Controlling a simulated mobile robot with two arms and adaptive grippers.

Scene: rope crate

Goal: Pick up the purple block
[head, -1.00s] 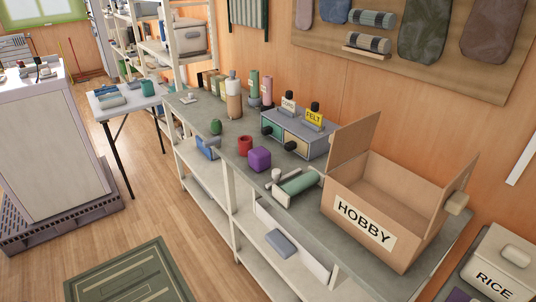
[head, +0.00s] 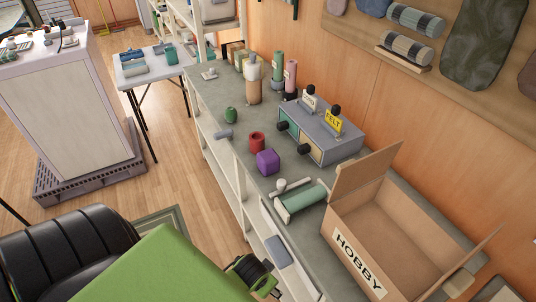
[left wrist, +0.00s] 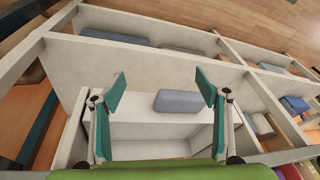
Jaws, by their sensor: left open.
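The purple block (head: 268,162) sits on the grey counter, just in front of the red cup-like piece (head: 257,142) and behind the green roll (head: 302,199). Nothing holds it. My left arm, green and black, comes in at the lower left of the head view, below and to the front of the counter. My left gripper (left wrist: 160,88) is open and empty in the left wrist view, its teal pads wide apart. It faces the shelving, with a blue-grey block (left wrist: 177,101) on a shelf between the pads. The purple block is not visible in that view. My right gripper is not in view.
A cardboard box marked HOBBY (head: 358,262) stands open on the counter at the right. A drawer unit (head: 318,133) with FELT and CORD labels stands behind the block. A small green object (head: 231,115) and bottles stand further left. The counter's front edge runs close by.

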